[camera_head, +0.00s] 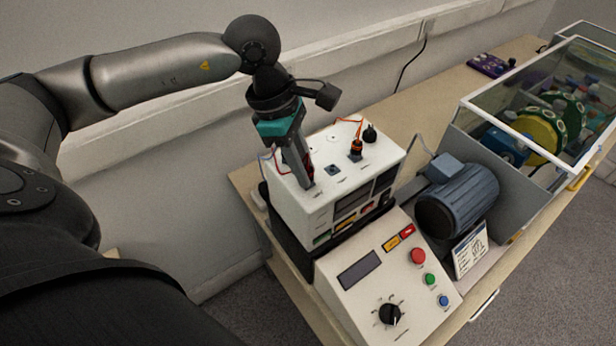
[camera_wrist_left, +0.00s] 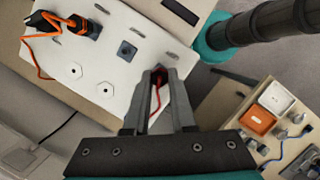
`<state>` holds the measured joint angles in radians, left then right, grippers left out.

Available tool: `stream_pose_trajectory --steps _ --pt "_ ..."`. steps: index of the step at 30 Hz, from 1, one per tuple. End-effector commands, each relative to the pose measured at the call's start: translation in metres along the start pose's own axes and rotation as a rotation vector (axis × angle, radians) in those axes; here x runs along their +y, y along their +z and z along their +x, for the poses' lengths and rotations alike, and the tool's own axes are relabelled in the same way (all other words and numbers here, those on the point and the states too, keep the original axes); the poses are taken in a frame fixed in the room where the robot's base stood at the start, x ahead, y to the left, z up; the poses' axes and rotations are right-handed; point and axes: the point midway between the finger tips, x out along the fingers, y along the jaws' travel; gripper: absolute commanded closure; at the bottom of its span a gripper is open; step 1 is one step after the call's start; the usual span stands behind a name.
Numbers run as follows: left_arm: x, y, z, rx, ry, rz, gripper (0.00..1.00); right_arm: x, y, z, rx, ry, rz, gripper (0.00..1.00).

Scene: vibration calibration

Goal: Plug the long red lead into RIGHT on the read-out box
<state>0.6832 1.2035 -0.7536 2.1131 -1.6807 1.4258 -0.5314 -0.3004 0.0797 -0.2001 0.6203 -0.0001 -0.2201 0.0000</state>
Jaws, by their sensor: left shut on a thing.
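The white read-out box (camera_head: 390,149) stands on the bench; its top panel also fills the upper left of the left wrist view (camera_wrist_left: 118,22). My left gripper (camera_head: 307,184) points down at the near left part of that panel. In the left wrist view its fingers (camera_wrist_left: 160,76) are shut on a red plug, mostly hidden between the tips. A thin red lead (camera_wrist_left: 154,101) runs from it. The tips are at or very close to the panel; I cannot tell whether the plug is seated. An empty dark square socket (camera_wrist_left: 126,50) is beside them. The panel labels are unreadable.
An orange lead's plug (camera_head: 356,146) stands in the panel with a black knob-like part (camera_head: 370,134) behind it. A sloped control box (camera_head: 372,309) is in front. A blue motor (camera_head: 458,198) and a clear-covered rig (camera_head: 558,120) are to the right.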

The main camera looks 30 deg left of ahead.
Motion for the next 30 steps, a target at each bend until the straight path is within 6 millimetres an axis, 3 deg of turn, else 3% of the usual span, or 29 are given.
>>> stream_pose_trajectory --steps 15,30 --pt "-0.001 -0.001 0.001 0.001 0.059 -0.188 1.00 0.000 0.001 0.010 0.000 0.000 0.000 0.39" --pt "-0.002 0.000 0.001 0.001 0.070 -0.225 1.00 0.000 0.001 0.013 0.000 0.000 0.000 0.39"
